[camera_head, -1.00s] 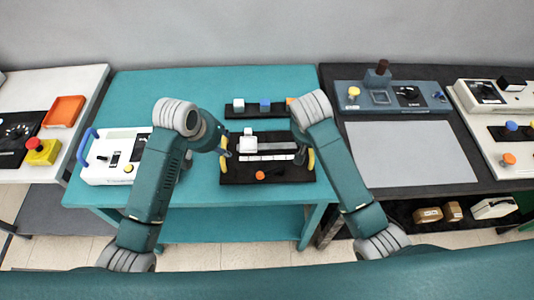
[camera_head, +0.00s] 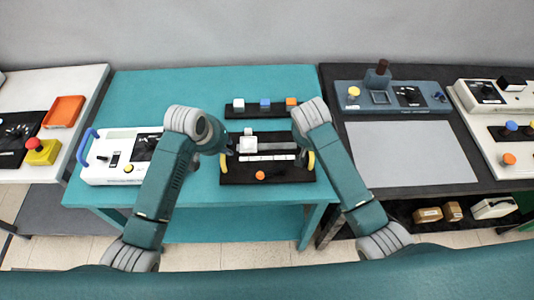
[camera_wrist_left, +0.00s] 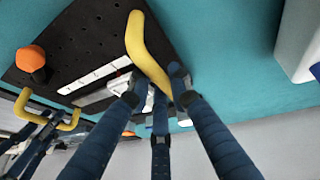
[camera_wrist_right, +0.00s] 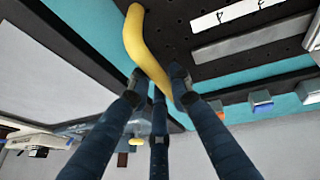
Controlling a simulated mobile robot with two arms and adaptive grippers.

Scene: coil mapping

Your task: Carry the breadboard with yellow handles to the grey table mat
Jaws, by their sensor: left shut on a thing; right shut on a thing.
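The breadboard (camera_head: 240,178) is a black perforated plate on the teal table, with white blocks, a grey bar, a white strip and an orange knob (camera_head: 260,175) on it. Its yellow handles stand at its left and right ends. My left gripper (camera_wrist_left: 160,95) is shut on the left yellow handle (camera_wrist_left: 140,45). My right gripper (camera_wrist_right: 160,95) is shut on the right yellow handle (camera_wrist_right: 138,40). In the head view, my left gripper (camera_head: 226,150) partly hides its handle. The grey table mat (camera_head: 410,155) lies empty on the black table to the right.
A black rack (camera_head: 262,110) with small coloured blocks lies behind the breadboard. A white device (camera_head: 105,170) stands left on the teal table. A grey control panel (camera_head: 430,98) lies behind the mat. The teal and black tables stand side by side.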

